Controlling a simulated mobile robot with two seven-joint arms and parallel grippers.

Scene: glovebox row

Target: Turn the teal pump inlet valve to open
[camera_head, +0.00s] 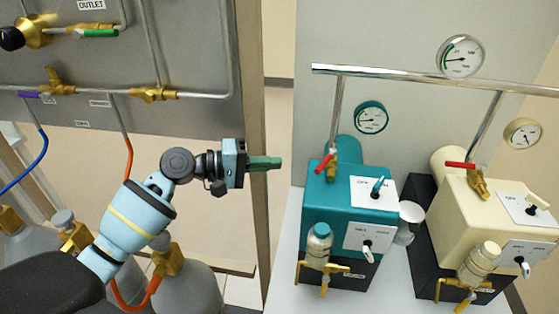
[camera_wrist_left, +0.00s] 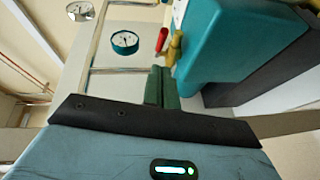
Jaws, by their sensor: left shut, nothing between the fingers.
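The teal pump (camera_head: 318,204) stands on the bench at centre right in the head view. Its inlet valve has a red lever (camera_head: 324,163) on a brass body (camera_head: 333,174) at the pump's upper back left; the lever is tilted. The red lever (camera_wrist_left: 162,40) also shows in the left wrist view, beyond the fingertips. My left gripper (camera_head: 280,163) is shut and empty, its green fingers pointing right toward the lever with a gap between. The shut fingers (camera_wrist_left: 161,70) show in the wrist view. My right gripper is not in view.
A cream pump (camera_head: 465,210) with its own red lever (camera_head: 460,165) stands to the right. A chrome pipe (camera_head: 420,78) runs above both pumps, with gauges (camera_head: 371,117) behind. A grey valve panel (camera_head: 190,60) and its post (camera_head: 250,110) are at left, gas cylinders (camera_head: 185,290) below.

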